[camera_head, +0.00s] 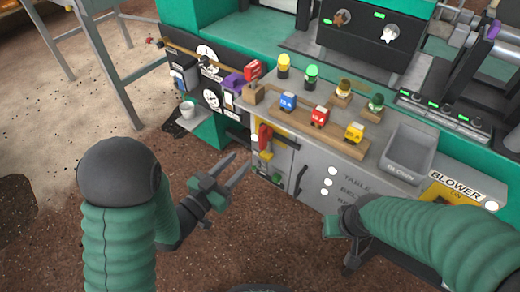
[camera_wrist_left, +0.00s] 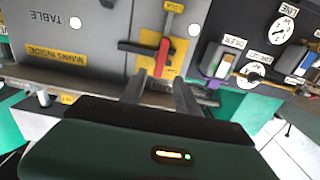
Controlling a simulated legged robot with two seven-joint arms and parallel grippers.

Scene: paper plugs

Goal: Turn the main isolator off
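The main isolator has a red handle (camera_head: 265,137) on a yellow plate (camera_wrist_left: 174,66), on the grey cabinet front in the head view. In the left wrist view the red handle (camera_wrist_left: 162,56) runs roughly up and down the picture, with a dark bar across it. My left gripper (camera_head: 238,169) is open and empty, in front of and below the handle. Its two fingers (camera_wrist_left: 160,92) point at the isolator in the wrist view, with the handle's end between their lines; no contact is clear. My right gripper (camera_head: 345,230) is partly hidden by its arm.
Coloured plugs, including a yellow one (camera_head: 355,132), stand on the cabinet top beside a grey bin (camera_head: 408,152). A white cup (camera_head: 187,108) stands on a side shelf. A gauge panel (camera_wrist_left: 255,45) adjoins the isolator. The brown floor before the cabinet is clear.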

